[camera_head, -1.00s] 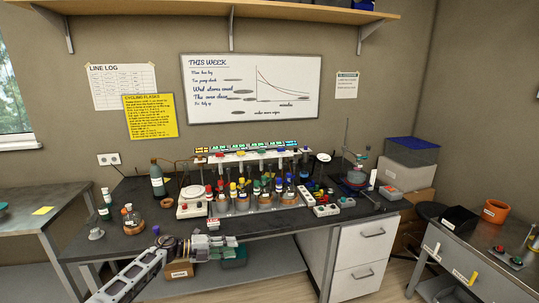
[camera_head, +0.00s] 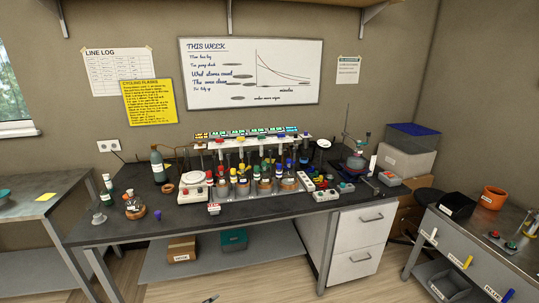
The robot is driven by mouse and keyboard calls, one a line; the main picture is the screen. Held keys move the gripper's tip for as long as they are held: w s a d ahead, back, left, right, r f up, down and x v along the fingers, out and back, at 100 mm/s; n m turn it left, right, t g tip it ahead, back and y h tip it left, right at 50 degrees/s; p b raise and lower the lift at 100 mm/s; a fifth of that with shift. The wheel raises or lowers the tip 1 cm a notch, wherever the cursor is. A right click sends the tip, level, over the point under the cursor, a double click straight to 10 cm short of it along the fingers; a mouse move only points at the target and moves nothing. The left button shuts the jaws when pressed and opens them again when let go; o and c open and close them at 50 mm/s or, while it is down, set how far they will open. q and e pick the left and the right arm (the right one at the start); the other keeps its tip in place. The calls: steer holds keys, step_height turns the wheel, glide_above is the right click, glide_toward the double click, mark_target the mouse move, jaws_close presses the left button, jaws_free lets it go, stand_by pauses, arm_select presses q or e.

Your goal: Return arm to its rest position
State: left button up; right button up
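Only a small grey-and-dark sliver at the bottom edge of the head view, seemingly the tip of my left gripper (camera_head: 210,299), is visible. It is below and in front of the workbench (camera_head: 180,222), apart from everything on it. Whether it is open or shut is hidden. The rest of the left arm is out of the picture. My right gripper and arm do not show.
On the bench stand a rack of flasks with coloured caps (camera_head: 262,186), a white scale-like device (camera_head: 193,188) and a brown flask (camera_head: 134,207). A small white-and-red item (camera_head: 214,209) lies by the front edge. A lower shelf holds a cardboard box (camera_head: 181,250) and teal bin (camera_head: 233,239).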

arm_select(q)
steer(key=s+a+f+n+g+y, duration=0.2)
steer(key=s+f+n, duration=0.1)
steer(key=s+f, duration=0.75)
steer(key=s+a+f+n+g+y, duration=0.2)
steer(key=s+f+n+y, duration=0.15)
steer(key=s+f, duration=0.7)
steer(key=s+f+n+g, duration=0.2)
steer(key=s+f+g, duration=0.1)
steer(key=s, duration=1.4)
steer(key=s+f+n+g, duration=0.3)
steer(key=s+f+g, duration=0.1)
steer(key=s, duration=1.3)
steer(key=shift+d+f+y, duration=0.2)
steer(key=shift+y, duration=0.15)
